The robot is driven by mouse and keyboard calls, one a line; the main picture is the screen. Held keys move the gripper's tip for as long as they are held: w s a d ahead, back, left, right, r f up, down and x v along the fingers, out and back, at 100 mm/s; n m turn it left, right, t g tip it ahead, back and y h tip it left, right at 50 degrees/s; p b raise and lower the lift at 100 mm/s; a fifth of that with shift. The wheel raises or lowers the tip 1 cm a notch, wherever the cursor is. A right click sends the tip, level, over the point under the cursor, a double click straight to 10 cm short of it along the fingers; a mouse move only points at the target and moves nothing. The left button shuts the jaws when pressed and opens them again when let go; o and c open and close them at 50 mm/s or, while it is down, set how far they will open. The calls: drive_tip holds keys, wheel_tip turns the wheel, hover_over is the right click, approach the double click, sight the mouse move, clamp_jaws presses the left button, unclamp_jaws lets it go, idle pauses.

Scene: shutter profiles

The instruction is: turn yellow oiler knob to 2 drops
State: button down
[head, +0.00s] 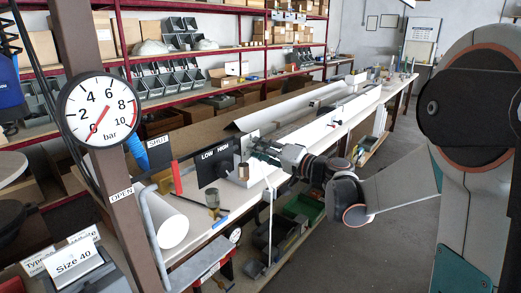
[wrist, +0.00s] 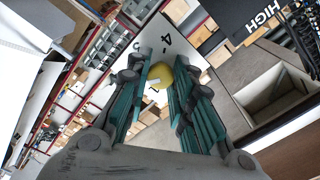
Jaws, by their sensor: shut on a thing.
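The yellow knob (wrist: 160,76) shows in the wrist view between the two teal fingers of my gripper (wrist: 163,84). The fingers are closed on its sides. A small pale mark lies on the knob's face. A white plate with a black 4 and dash (wrist: 168,42) is behind the knob. The figure 2 and the knob's exact setting cannot be read. In the head view my gripper (head: 268,150) is at the bench, just right of the black LOW/HIGH sign (head: 215,163), and the knob is hidden there.
The HIGH end of the black sign (wrist: 262,18) is close by at the wrist view's upper right. A grey open box (wrist: 265,88) lies below it. A gauge (head: 100,110) stands at left.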

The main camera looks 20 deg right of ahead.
drive_tip(key=c, duration=1.4)
unclamp_jaws()
drive_tip(key=v, duration=1.2)
